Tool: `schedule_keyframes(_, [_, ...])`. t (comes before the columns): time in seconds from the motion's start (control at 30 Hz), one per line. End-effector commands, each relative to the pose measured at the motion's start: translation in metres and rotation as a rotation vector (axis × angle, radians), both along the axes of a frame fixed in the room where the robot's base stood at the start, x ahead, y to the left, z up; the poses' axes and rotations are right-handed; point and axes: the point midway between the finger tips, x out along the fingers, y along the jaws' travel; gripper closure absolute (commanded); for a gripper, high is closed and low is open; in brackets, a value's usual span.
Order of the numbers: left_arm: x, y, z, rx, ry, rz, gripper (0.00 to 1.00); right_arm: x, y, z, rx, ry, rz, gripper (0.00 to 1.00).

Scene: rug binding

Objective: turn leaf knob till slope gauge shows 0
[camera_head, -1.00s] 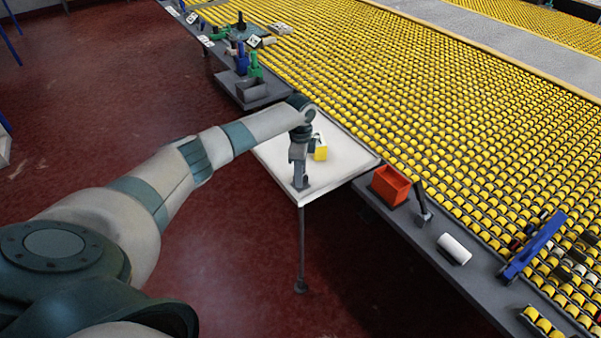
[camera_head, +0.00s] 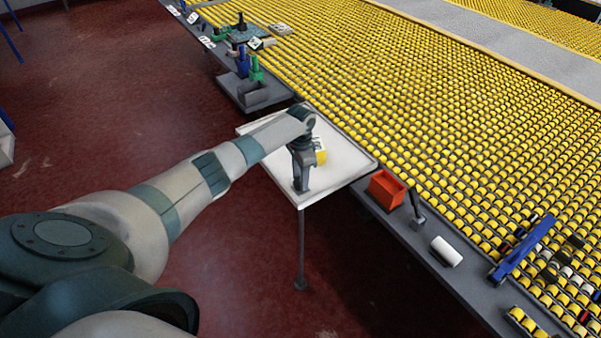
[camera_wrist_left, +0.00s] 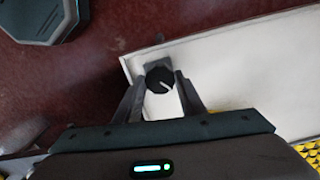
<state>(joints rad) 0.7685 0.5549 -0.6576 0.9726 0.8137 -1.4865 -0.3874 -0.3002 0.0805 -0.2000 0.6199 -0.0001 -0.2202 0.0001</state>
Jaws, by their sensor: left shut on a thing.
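The white leaf (camera_head: 345,168) sticks out from the roller bench on a thin leg. In the left wrist view the leaf knob (camera_wrist_left: 158,78), round and black with a white pointer line, sits at the leaf's edge. My left gripper (camera_head: 301,186) points down at the leaf's near corner. Its fingers (camera_wrist_left: 160,90) are shut on the knob, one on each side; the pointer slants toward lower right. A yellow block (camera_head: 321,157) with a white, dark-marked face, perhaps the slope gauge, stands behind the gripper. It is partly hidden and its reading is not legible. My right gripper is not in view.
An orange bin (camera_head: 386,188), a white roll (camera_head: 446,251) and a blue bar (camera_head: 523,249) lie along the bench's near side. The red floor in front is clear.

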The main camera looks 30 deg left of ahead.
Motion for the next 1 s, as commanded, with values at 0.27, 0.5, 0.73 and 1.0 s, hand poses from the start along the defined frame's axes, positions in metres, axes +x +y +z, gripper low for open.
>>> schedule_keyframes(0.27, [-0.001,-0.001,0.002,-0.005,0.003,0.264,0.86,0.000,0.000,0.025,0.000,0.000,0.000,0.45])
schedule_keyframes(0.5, [-0.001,-0.002,0.002,-0.007,0.005,0.492,0.86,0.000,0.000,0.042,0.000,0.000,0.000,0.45])
schedule_keyframes(0.73, [-0.002,-0.002,0.000,-0.009,0.007,0.702,0.86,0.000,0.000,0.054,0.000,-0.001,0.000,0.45])
schedule_keyframes(1.0, [-0.002,-0.002,-0.002,-0.008,0.009,0.882,0.86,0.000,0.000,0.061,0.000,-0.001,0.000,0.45])
